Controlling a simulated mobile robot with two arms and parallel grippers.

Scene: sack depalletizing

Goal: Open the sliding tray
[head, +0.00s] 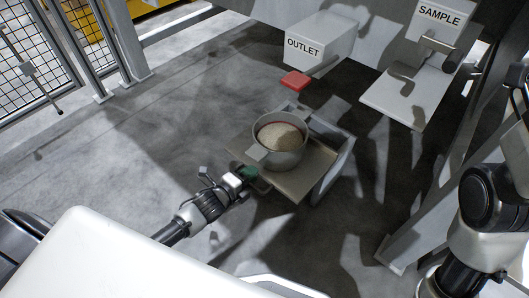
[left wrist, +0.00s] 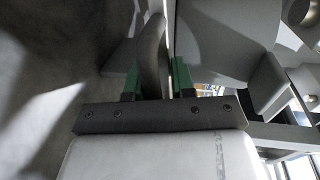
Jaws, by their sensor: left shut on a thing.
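The sliding tray (head: 292,184) is a flat metal plate that stands out from a grey housing (head: 335,168). A round metal pot (head: 281,152) filled with pale grain stands on it. My left gripper (head: 247,174) is at the tray's left front edge, shut on the tray's handle (head: 262,186). In the left wrist view, the dark curved handle (left wrist: 152,55) lies between the green fingers of my left gripper (left wrist: 156,80). My right arm shows at the right of the head view, but its gripper is out of view.
A white box marked OUTLET (head: 318,42) with a red flap (head: 295,81) is behind the pot. A SAMPLE unit (head: 436,22) with a white shelf (head: 404,95) is at the back right. Mesh fencing (head: 25,62) stands at the left. The floor left of the tray is clear.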

